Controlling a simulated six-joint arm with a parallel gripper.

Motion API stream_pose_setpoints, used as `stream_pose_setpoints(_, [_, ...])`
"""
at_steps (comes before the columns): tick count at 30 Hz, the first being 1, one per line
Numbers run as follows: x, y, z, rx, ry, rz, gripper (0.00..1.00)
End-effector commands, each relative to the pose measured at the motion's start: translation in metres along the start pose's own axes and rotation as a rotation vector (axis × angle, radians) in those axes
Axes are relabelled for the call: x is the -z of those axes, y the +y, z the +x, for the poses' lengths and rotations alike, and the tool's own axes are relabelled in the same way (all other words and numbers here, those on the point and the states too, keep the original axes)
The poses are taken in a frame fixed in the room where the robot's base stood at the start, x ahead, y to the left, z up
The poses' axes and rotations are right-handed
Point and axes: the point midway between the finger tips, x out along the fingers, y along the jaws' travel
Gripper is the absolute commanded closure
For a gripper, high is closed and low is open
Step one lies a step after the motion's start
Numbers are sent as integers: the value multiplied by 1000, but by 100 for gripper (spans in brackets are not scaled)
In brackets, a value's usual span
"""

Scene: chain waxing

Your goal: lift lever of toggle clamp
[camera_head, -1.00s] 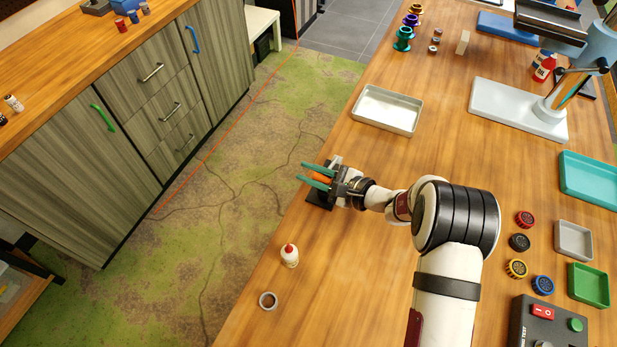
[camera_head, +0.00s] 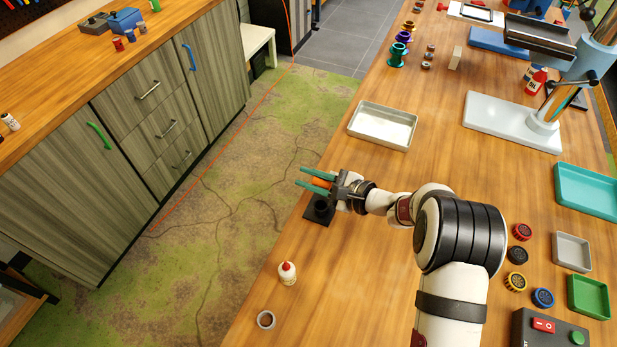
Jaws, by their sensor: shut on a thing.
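The toggle clamp's dark base (camera_head: 318,214) sits at the left edge of the wooden bench. Its orange lever (camera_head: 321,183) lies between the green fingers of my gripper (camera_head: 316,181), which is shut on it. The gripper reaches in from the right, above the base. The rest of the clamp's linkage is mostly hidden behind the fingers and wrist.
A white bottle with a red cap (camera_head: 287,272) and a small metal ring (camera_head: 266,320) stand nearer on the bench (camera_head: 350,290). An empty metal tray (camera_head: 383,126) lies farther back. Colored round caps (camera_head: 521,232) are on the right.

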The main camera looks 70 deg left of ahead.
Motion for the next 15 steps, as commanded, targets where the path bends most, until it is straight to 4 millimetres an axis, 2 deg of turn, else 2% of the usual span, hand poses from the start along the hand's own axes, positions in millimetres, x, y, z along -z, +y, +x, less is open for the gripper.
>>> stream_pose_setpoints(2, [-1, 0, 0, 0, -1, -1, 100])
stream_pose_setpoints(3, [-1, 0, 0, 0, -1, -1, 70])
stream_pose_setpoints(7, [-1, 0, 0, 0, -1, -1, 47])
stream_pose_setpoints(15, [0, 0, 0, 0, -1, 0, 45])
